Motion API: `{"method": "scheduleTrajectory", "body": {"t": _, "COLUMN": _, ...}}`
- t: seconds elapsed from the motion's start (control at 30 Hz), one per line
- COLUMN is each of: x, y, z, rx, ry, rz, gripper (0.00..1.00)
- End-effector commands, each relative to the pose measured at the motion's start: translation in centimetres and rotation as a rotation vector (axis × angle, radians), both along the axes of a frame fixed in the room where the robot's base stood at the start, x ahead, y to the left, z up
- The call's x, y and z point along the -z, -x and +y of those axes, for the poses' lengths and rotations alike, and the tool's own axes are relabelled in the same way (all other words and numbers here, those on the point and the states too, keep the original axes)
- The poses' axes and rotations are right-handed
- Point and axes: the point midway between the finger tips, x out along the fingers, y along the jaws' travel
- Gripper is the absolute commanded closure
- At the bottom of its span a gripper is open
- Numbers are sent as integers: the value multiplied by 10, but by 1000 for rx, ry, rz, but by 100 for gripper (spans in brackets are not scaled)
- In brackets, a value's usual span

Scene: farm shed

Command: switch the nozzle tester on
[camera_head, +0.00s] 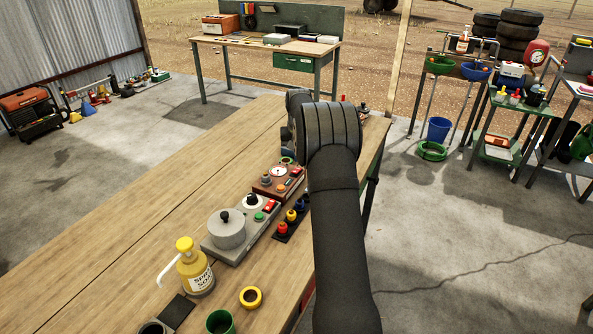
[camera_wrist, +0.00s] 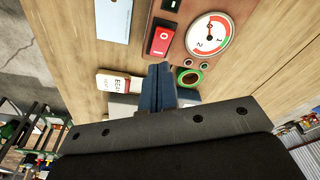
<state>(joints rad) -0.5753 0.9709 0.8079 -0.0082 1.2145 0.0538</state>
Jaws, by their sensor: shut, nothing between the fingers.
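The box with the dial gauge, which looks like the nozzle tester (camera_head: 262,190), is reddish brown and sits on the long wooden bench. In the wrist view its gauge (camera_wrist: 208,36) has red, green and white bands. Beside the gauge is a red rocker switch (camera_wrist: 160,39) in a black frame; I cannot tell its position for sure. My gripper (camera_wrist: 159,72) is shut and empty, its dark blue fingertips just short of the switch in the picture. I cannot tell whether they touch the box. In the head view my arm hides the fingers.
A grey device (camera_head: 226,229) with its own red switch stands nearer on the bench. Beside it are a row of coloured knobs (camera_head: 291,216) and a yellow pump bottle (camera_head: 193,270). A green ring (camera_wrist: 189,77) and a labelled packet (camera_wrist: 119,83) lie close to my fingers.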

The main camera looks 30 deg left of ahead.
Motion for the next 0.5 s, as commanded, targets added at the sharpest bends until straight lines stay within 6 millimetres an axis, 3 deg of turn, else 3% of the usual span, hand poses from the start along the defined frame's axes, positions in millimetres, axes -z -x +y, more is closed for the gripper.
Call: {"method": "scheduleTrajectory", "body": {"t": 0.5, "x": -39, "y": 0, "z": 0, "rx": 0, "ry": -1, "rz": -2, "gripper": 100}}
